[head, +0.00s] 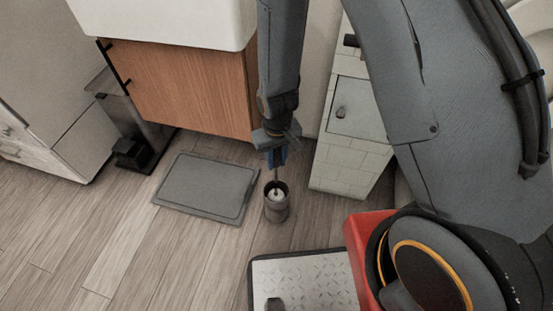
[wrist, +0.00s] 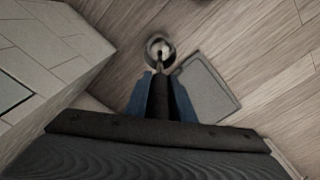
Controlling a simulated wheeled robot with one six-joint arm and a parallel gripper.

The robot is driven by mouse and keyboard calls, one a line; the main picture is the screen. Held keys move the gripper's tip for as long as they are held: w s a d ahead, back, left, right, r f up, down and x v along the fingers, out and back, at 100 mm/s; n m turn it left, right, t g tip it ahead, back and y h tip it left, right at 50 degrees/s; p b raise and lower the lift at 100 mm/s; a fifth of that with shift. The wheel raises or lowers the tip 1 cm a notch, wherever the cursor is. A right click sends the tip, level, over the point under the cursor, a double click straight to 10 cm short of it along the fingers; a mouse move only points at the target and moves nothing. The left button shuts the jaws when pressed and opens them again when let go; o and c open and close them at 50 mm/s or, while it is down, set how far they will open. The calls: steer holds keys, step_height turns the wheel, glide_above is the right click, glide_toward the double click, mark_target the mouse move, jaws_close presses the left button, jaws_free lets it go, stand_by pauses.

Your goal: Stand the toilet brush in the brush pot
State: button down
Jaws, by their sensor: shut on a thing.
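The toilet brush (head: 276,195) has a pale head and a thin dark handle. My gripper (head: 277,157) is shut on the handle and holds the brush roughly upright, head down. The brush pot (head: 276,212) is a dark grey cylinder standing on the floor below my gripper. The pale head shows within the pot's round mouth; I cannot tell how deep it sits. In the wrist view, the brush head (wrist: 163,47) shows inside the pot's rim (wrist: 148,45), beyond the blue fingers of my gripper (wrist: 163,85). The pot's bottom inside is hidden.
A grey mat (head: 207,187) lies just left of the pot. A white tiled cabinet (head: 345,158) stands close on the right. The wooden sink cabinet (head: 185,85) is behind, with a dark pedal bin (head: 138,130) at its left.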

steer(key=shift+s+d+f, duration=0.15)
steer(key=shift+s+f, duration=0.1)
steer(key=shift+f, duration=0.2)
steer(key=c, duration=1.4)
jaws_free()
steer(key=shift+c, duration=0.2)
steer(key=shift+s, duration=0.1)
steer(key=r, duration=0.3)
steer(key=r+p, duration=0.1)
steer(key=r, duration=0.1)
steer(key=r+p, duration=0.1)
steer(key=r, duration=0.2)
steer(key=shift+w+r, duration=0.25)
steer(key=shift+r, duration=0.05)
steer(key=s+d+r, duration=0.1)
steer(key=s+r, duration=0.2)
steer(key=r, duration=1.2)
steer(key=s+d+r+p, duration=0.1)
steer(key=s+d+r, duration=0.3)
steer(key=s+r, duration=0.9)
steer(key=w+d+r+m+p, duration=0.1)
steer(key=d+r+m+p, duration=0.2)
steer(key=d+r+p, duration=0.6)
step_height(320, 180, up, 3)
steer(key=p, duration=1)
steer(key=shift+d+m+p, duration=0.25)
steer(key=shift+m+p, duration=0.05)
steer(key=shift+p, duration=0.1)
